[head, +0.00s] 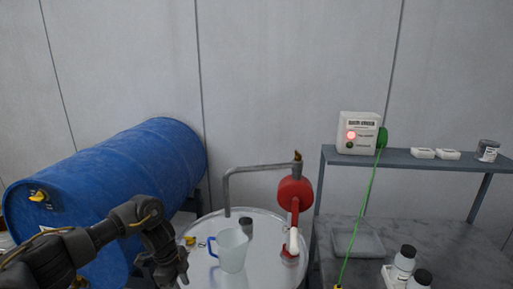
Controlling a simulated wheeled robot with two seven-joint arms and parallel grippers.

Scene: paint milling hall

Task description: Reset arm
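My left arm comes in from the lower left, over the front of the blue drum (120,185). My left gripper (172,270) points down at the left edge of the round pale drum top (272,230). Its fingers are dark and small in view, so I cannot tell whether they are open or shut. No object shows clearly in it. My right gripper is out of view.
A translucent jug (233,251) with a blue handle stands on the drum top, right of my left gripper. Behind it rises a red pump (294,191) with a bent pipe. A green cable (363,215) hangs from a white box (358,133) with a lit red lamp.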

